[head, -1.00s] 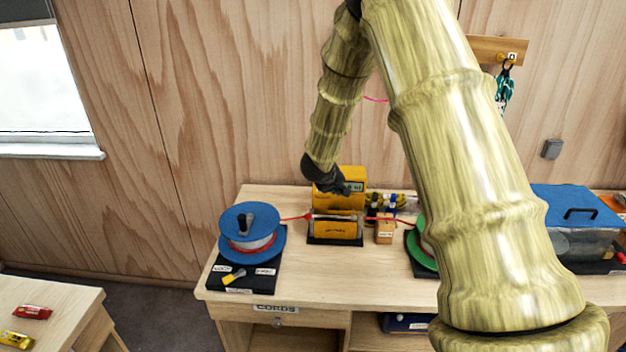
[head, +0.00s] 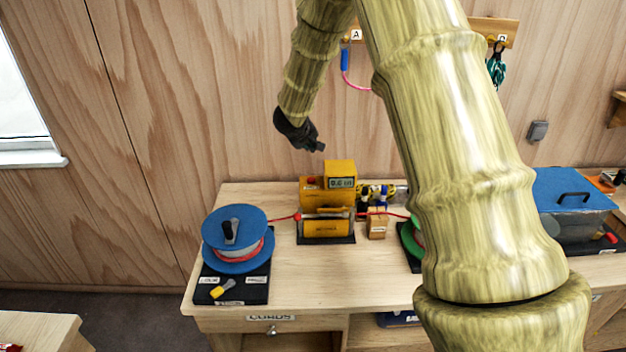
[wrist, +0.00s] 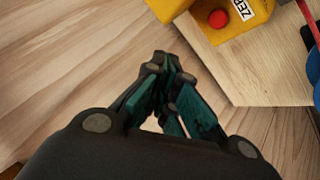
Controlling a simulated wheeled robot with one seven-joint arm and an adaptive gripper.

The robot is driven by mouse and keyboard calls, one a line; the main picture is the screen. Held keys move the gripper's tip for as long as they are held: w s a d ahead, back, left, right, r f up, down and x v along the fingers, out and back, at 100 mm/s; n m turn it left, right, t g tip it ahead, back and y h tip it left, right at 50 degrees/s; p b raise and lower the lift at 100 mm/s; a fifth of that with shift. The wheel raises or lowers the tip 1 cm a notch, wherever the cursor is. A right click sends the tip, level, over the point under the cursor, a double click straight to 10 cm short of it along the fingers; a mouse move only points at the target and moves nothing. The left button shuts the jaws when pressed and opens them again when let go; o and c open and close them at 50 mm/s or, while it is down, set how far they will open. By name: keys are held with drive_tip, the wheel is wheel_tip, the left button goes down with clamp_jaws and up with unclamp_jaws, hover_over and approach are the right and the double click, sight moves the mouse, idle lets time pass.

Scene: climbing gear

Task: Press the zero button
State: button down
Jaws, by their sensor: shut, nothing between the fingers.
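The zero button is a red button (wrist: 218,18) on a yellow machine, beside a label reading "ZERO" in the wrist view. In the head view the red button (head: 311,182) is small, on top of the left part of the yellow machine (head: 341,172), left of its raised display. The display seems to read 0.0, with the unit too small to be sure of. My gripper (head: 320,147) is above the machine, apart from it, with its fingers together and empty. In the wrist view my gripper (wrist: 163,62) is shut, and the button lies beyond its tips to the upper right.
A blue reel (head: 235,232) stands left of the machine, with a red cord running through it to a green reel (head: 410,240).

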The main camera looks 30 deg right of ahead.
sight(309, 179)
drive_tip(key=f+b, duration=0.2)
drive_tip(key=w+f+b, duration=0.1)
drive_tip(key=f+b, duration=0.3)
drive_tip(key=shift+w+f, duration=0.3)
drive_tip(key=shift+s+f+b, duration=0.3)
drive_tip(key=shift+f+b, duration=0.3)
drive_tip(key=shift+b, duration=0.45)
drive_tip(key=shift+w+d+f, duration=0.1)
drive_tip(key=shift+w+f, duration=0.1)
drive_tip(key=shift+f, duration=0.85)
drive_tip(key=shift+s, duration=0.1)
